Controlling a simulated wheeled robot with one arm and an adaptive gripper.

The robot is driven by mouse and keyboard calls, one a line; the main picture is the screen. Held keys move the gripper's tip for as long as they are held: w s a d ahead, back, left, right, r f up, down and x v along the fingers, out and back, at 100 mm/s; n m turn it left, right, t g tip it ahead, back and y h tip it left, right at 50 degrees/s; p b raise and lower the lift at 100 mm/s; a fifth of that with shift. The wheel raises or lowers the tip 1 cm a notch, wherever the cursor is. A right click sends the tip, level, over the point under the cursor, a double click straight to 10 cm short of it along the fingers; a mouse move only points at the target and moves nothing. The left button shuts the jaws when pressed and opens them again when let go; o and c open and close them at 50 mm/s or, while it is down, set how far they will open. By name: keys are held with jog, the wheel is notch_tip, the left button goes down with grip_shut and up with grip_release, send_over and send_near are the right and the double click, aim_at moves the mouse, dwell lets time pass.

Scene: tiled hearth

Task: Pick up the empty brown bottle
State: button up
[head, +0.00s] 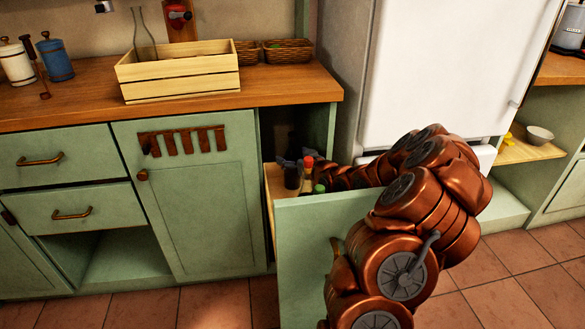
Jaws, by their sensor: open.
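A pull-out drawer (325,240) with a green front stands open below the counter, with bottles inside. A dark bottle (291,178) stands at its left; it may be the brown bottle, but I cannot tell whether it is empty. Beside it are a red-capped bottle (307,174) and a green-capped one (319,189). My copper arm reaches over the drawer front from the right. My gripper (287,162) is small and dark, at the dark bottle's upper part, with its jaws open. The fingers are partly hidden, and I cannot tell whether they touch the bottle.
The counter above holds a wooden crate (180,80), a clear glass bottle (144,38) behind it and wicker baskets (288,51). A white fridge (430,75) stands behind my arm. Green cabinets (190,205) flank the drawer on the left. Tiled floor (515,255) is clear at the right.

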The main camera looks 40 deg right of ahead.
jog(key=shift+w, duration=0.2)
jog(key=c, duration=1.5)
jog(key=shift+o, duration=0.2)
